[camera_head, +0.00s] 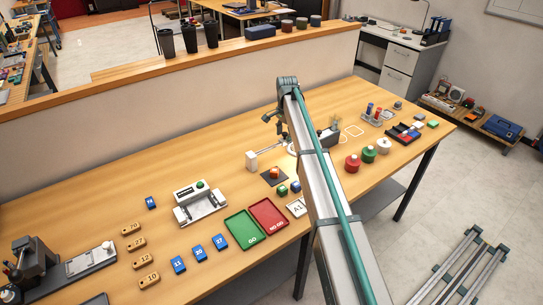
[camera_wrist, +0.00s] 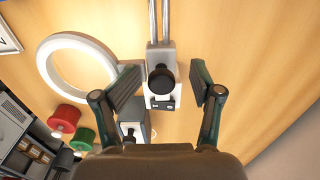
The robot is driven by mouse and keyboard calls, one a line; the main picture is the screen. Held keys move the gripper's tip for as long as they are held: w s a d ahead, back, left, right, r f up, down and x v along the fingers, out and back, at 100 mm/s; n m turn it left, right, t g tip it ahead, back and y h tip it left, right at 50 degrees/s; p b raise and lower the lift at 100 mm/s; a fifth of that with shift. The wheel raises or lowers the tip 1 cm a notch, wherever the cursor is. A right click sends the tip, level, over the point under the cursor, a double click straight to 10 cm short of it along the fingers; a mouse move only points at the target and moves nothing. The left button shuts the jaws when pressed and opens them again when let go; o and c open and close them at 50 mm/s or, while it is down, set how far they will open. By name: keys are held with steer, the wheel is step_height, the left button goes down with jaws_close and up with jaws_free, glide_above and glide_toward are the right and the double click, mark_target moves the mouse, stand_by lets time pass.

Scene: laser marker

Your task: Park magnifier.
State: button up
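A white ring (camera_wrist: 76,66), which looks like the magnifier's head, lies to the left of my gripper in the wrist view. In the head view my arm covers most of that spot, and only a white edge (camera_head: 291,149) shows. A pale block with a black knob (camera_wrist: 161,78) sits on a pair of metal rods (camera_wrist: 160,22) in the wrist view. My gripper (camera_wrist: 165,70) is open, with one finger on each side of this block and visible gaps to both. In the head view my gripper (camera_head: 274,122) hangs above the bench, near a white block with a rod (camera_head: 253,160).
Behind the knob block is a grey unit (camera_wrist: 133,126). Red (camera_head: 352,163), green (camera_head: 368,154) and white (camera_head: 384,145) round pieces stand right of my arm. Green (camera_head: 242,228) and red (camera_head: 269,216) trays lie at the front edge. A low wall (camera_head: 180,110) runs behind the bench.

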steer(key=shift+w, duration=0.1)
stand_by(0.4)
steer(key=shift+r+p, duration=1.65)
steer(key=shift+r, duration=1.95)
